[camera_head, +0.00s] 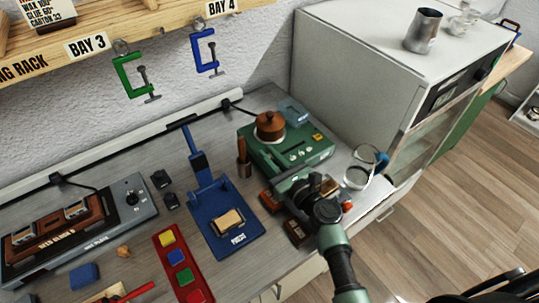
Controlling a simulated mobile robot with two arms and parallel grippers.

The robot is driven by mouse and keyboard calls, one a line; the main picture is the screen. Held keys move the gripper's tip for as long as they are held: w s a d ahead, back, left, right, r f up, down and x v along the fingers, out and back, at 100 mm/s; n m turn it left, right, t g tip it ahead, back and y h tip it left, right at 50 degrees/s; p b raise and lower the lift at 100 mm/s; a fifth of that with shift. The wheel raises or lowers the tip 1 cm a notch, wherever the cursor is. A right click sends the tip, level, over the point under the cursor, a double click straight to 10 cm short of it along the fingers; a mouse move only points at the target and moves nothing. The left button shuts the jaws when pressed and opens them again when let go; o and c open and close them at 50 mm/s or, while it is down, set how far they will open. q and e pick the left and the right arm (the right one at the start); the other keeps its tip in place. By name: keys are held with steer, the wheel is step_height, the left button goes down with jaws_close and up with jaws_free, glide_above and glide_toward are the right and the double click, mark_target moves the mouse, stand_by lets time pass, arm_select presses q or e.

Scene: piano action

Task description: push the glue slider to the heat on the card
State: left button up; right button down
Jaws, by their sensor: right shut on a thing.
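The green glue unit (313,151) stands on the bench with a brown lidded pot (270,127) on top and small pale and yellow controls on its panel. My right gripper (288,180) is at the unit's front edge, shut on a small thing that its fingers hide. The glue slider cannot be made out; the gripper covers that part of the unit. The card (42,14) is on the rack at the top left, with a line that reads GLUE 60. My left gripper is not in view.
A blue press (238,232) stands left of the unit, with a brown-handled tool (243,158) between them. Dark brown blocks (297,232) lie by my right gripper. A glass jar (357,177) stands to the right, before a large white cabinet (340,60).

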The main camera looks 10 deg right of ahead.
steer(key=shift+w+d, duration=0.3)
steer(key=shift+d, duration=0.45)
steer(key=shift+w+d, duration=0.3)
steer(key=shift+d, duration=0.4)
steer(key=c, duration=1.4)
jaws_free()
steer(key=b+v, duration=0.1)
steer(key=v, duration=0.6)
steer(key=shift+a+f+b, duration=0.1)
steer(key=shift+b, duration=0.25)
steer(key=shift+s+d, duration=0.2)
steer(key=shift+s, duration=0.2)
